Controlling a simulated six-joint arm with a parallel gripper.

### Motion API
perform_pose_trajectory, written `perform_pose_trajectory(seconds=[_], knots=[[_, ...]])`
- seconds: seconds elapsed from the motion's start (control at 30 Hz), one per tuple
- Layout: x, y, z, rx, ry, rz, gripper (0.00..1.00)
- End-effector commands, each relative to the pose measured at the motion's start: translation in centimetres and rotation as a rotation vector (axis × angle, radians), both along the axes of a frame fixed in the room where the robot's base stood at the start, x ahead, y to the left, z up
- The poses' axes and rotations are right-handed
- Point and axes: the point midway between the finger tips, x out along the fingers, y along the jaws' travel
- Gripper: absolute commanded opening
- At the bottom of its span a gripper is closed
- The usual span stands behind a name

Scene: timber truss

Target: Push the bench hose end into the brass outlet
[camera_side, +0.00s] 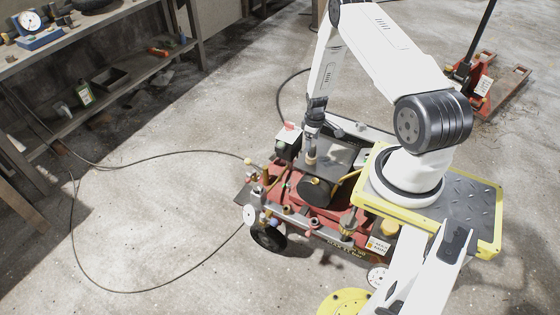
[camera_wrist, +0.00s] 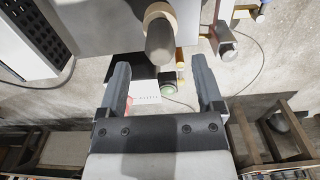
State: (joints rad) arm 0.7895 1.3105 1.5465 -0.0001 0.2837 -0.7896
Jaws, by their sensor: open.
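In the side view a thin dark hose (camera_side: 160,155) runs from the bench across the floor to the left end of a red wheeled machine (camera_side: 325,200). It meets a brass-coloured piece (camera_side: 248,162) there; I cannot tell whether that piece is the hose end or a fitting. Several brass fittings (camera_side: 267,178) crowd that end, and I cannot tell which is the outlet. My gripper (camera_side: 312,130) is above the machine's top, right of these fittings. In the wrist view my gripper (camera_wrist: 163,80) is open, with no hose between its fingers. A grey knob with a tan ring (camera_wrist: 160,40) stands beyond them.
A workbench (camera_side: 110,55) with a dial gauge (camera_side: 30,22) stands at the upper left. A second dark hose (camera_side: 130,292) loops over the floor to the machine. A red pallet jack (camera_side: 485,75) stands at the upper right. The floor left of the machine is mostly clear.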

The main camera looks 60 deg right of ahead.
Motion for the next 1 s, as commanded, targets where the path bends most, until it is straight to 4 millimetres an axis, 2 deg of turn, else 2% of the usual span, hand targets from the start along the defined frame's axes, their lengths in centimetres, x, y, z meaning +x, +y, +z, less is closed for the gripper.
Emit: perform_pose_trajectory(seconds=[0.5, 1.0], knots=[[-0.3, 0.1, -4.5, 0.001, 0.001, 0.0, 0.85], [-0.3, 0.1, -4.8, 0.0, 0.0, 0.0, 0.85]])
